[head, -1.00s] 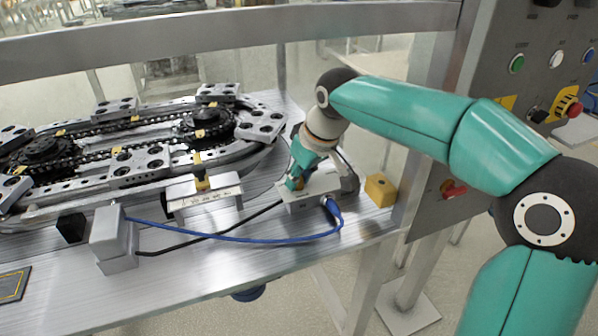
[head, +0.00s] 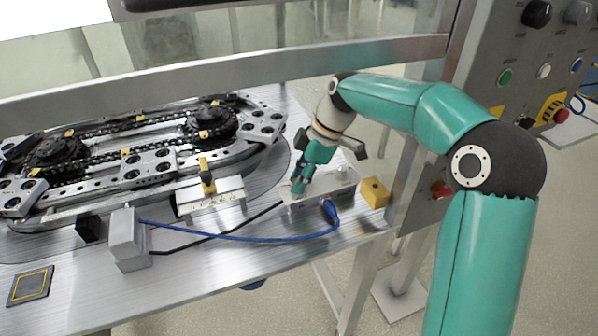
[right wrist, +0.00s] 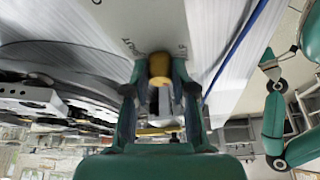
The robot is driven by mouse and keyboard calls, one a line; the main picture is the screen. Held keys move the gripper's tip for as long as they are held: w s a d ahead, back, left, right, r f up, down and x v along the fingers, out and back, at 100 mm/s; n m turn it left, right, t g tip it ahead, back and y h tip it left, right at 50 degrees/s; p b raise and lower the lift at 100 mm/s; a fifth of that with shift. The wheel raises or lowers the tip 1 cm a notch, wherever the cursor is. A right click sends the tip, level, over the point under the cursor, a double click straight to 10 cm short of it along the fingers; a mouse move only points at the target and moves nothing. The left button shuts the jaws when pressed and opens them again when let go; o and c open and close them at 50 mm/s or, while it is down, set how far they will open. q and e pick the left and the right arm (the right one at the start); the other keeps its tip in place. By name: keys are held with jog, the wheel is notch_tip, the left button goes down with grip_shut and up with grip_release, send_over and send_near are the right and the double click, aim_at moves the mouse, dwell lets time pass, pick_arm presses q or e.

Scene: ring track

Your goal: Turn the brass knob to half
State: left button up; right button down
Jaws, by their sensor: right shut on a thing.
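The brass knob (right wrist: 159,67) sits on the top face of a small metal box. The box (head: 335,190) stands near the right end of the metal table in the head view, with a blue cable plugged into its front. My right gripper (right wrist: 159,78) is shut on the knob, one finger on each side; in the head view the gripper (head: 298,187) points down at the box's left part and hides the knob. My left gripper is not in view.
A ring track (head: 130,165) with chain and sprockets fills the table's left and middle. A scale block with a yellow slider (head: 208,182) stands left of the box. A yellow block (head: 374,192) stands close on its right. A metal rail (head: 230,67) crosses behind.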

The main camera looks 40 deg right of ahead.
jog(key=shift+d+r+n+g+p, duration=0.1)
jog(key=shift+n+g+p, duration=0.3)
jog(key=shift+n+p, duration=0.55)
jog(key=shift+w+n, duration=0.1)
jog(key=shift+n, duration=0.35)
jog(key=c, duration=1)
grip_release()
jog(key=shift+o, duration=0.2)
jog(key=shift+b, duration=0.35)
